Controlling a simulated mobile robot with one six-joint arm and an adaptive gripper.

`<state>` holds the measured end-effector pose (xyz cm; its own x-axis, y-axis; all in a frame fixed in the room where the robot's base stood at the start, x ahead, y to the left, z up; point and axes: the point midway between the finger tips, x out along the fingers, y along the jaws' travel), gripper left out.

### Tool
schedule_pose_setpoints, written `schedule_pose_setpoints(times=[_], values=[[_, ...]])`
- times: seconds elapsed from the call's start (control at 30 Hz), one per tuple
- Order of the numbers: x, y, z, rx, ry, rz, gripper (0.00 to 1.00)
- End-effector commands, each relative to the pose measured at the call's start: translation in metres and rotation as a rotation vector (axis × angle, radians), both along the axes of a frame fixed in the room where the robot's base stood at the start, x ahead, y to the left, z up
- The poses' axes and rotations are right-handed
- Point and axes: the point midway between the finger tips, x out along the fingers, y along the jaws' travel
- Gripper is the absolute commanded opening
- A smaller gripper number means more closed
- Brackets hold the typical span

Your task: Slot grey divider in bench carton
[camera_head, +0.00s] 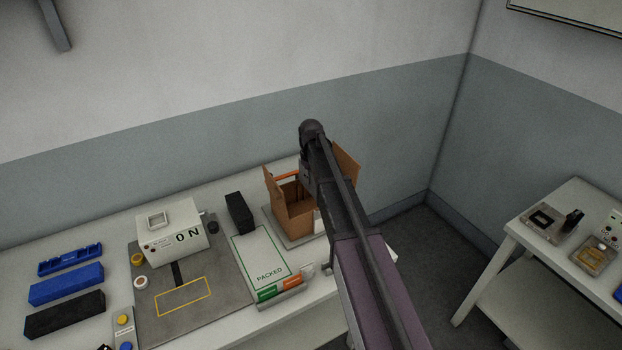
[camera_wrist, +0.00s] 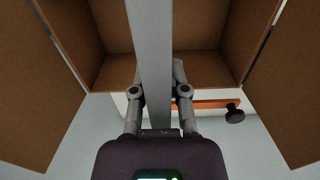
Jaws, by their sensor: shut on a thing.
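The grey divider (camera_wrist: 150,40) shows in the wrist view as a long pale strip running from the top edge down between my fingers. My gripper (camera_wrist: 160,75) is shut on it. The brown carton (camera_head: 293,218) stands open on the bench in the head view, partly hidden behind my arm. Its open inside and spread flaps also fill the wrist view (camera_wrist: 110,72). The divider crosses over the carton's opening near its middle in that view; I cannot tell how deep it sits. In the head view, my arm hides the divider and the fingertips.
A white card marked PACKED (camera_head: 262,256) and a black block (camera_head: 240,212) lie left of the carton. Further left are a white ON box (camera_head: 172,232) and blue blocks (camera_head: 65,285). An orange bar with a black knob (camera_wrist: 235,116) shows beside the carton.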

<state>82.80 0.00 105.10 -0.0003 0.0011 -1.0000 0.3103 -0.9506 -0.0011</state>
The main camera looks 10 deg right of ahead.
Motion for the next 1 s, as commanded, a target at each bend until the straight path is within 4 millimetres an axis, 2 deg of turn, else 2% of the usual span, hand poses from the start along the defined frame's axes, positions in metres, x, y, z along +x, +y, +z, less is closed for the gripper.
schedule_pose_setpoints(times=[0.2, 1.0], values=[[0.0000, -0.0001, -0.0085, 0.000, 0.000, 0.000, 0.00], [0.0000, -0.0007, -0.0093, 0.000, 0.000, -0.001, 0.00]])
